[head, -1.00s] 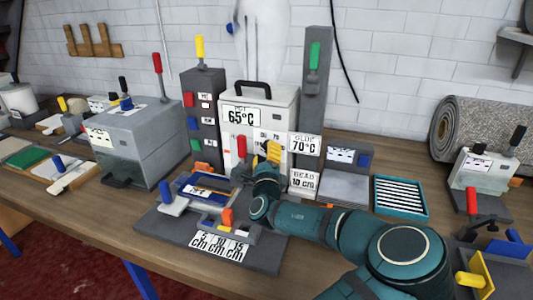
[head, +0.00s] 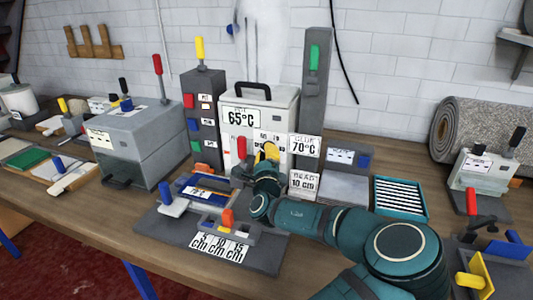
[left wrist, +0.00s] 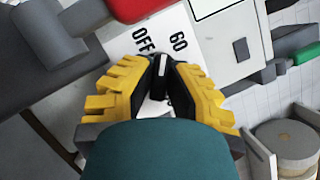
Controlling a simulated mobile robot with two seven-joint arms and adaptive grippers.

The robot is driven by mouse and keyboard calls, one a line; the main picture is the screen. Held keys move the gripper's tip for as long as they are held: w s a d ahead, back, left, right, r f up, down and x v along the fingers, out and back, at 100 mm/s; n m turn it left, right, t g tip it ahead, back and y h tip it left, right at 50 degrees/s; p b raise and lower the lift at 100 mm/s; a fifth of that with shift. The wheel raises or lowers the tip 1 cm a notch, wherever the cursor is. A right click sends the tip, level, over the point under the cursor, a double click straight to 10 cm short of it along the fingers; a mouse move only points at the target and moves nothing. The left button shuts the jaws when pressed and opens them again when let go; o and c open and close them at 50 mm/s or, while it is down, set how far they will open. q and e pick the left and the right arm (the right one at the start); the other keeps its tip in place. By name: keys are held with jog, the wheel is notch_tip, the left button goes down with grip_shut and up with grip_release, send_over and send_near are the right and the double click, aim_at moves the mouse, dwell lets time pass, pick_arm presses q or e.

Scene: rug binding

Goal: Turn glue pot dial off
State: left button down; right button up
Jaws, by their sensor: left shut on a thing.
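The glue pot (head: 280,106) is a white box with a black top handle and a "POT 65°C" display (head: 241,117), standing at the back of the bench. Its dial (left wrist: 160,75) is a dark knob with a white pointer mark, on a white face printed "OFF" and "60" in the left wrist view. The pointer lies between those two labels. My left gripper (head: 267,151) is at the pot's lower front; its yellow-padded fingers (left wrist: 158,88) are shut on the dial. The gripper covers part of the dial in the head view. My right gripper is not in view.
A red-handled lever (head: 241,148) stands just left of my gripper. A grey post with a green handle (head: 314,58) and a "GLUE 70°C" sign (head: 305,147) stand to the right. A fixture with sliders (head: 262,252) lies in front.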

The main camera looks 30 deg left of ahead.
pick_arm(q)
jog(key=shift+r, duration=0.15)
jog(key=n+g+p, duration=0.1)
jog(key=n+p, duration=0.1)
jog(key=n, duration=0.2)
jog(key=shift+r+g, duration=0.1)
jog(key=shift+g, duration=0.2)
jog(key=shift+n+g+p, duration=0.6)
jog(key=shift+n+p, duration=0.55)
jog(key=shift+n, duration=0.25)
jog(key=c, duration=0.9)
grip_release()
jog(key=shift+c, duration=0.2)
jog(key=shift+f, duration=0.2)
jog(key=v, duration=1.2)
